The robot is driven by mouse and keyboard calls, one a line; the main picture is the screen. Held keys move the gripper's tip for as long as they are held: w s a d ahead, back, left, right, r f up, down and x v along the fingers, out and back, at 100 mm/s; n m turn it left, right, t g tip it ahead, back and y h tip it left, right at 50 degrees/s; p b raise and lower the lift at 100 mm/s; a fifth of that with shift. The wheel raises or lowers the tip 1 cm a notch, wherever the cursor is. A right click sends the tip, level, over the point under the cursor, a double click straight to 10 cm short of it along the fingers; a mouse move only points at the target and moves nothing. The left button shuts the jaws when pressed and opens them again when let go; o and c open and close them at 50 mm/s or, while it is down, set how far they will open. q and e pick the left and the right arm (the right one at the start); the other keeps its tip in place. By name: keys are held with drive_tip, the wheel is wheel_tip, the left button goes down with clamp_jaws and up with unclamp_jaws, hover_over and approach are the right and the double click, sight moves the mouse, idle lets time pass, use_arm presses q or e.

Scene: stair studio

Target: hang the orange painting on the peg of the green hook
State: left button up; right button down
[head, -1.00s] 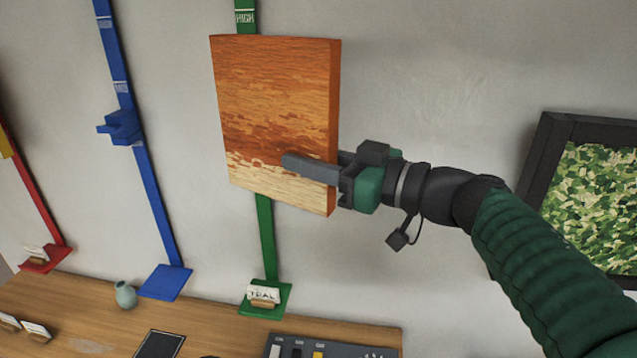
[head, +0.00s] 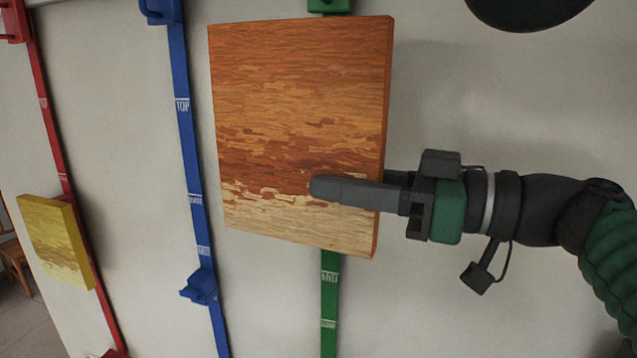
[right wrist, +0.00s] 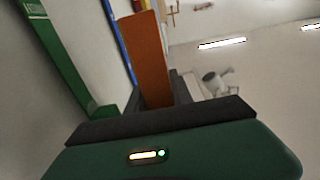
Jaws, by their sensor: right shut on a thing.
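The orange painting (head: 300,120) is a thick panel, orange above and pale cream below, held upright in front of the green rail. My right gripper (head: 330,187) is shut on its right edge, one finger across the front face. In the right wrist view the painting (right wrist: 148,60) shows edge-on between the fingers. The green rail (head: 329,290) runs down behind the painting, which hides its middle. A green block (head: 330,5) at the rail's top is cut off by the frame; I cannot make out a peg there. My left gripper is not in view.
A blue rail (head: 188,150) with a blue hook (head: 200,287) stands left of the painting. A yellow painting (head: 56,240) hangs by the red rail (head: 55,150) farther left. A dark round object (head: 530,10) is at the top right. The wall right of the painting is otherwise bare.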

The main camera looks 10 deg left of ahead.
drive_tip(key=shift+w+d+p, duration=0.55)
drive_tip(key=shift+w+d, duration=0.15)
drive_tip(key=shift+w, duration=0.35)
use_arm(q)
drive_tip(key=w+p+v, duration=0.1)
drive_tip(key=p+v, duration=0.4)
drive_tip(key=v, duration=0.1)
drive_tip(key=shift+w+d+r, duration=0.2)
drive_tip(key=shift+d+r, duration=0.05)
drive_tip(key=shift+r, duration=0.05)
use_arm(e)
drive_tip(key=w+f, duration=0.2)
drive_tip(key=w, duration=0.6)
drive_tip(key=shift+w+d, duration=0.25)
drive_tip(key=shift+d, duration=0.1)
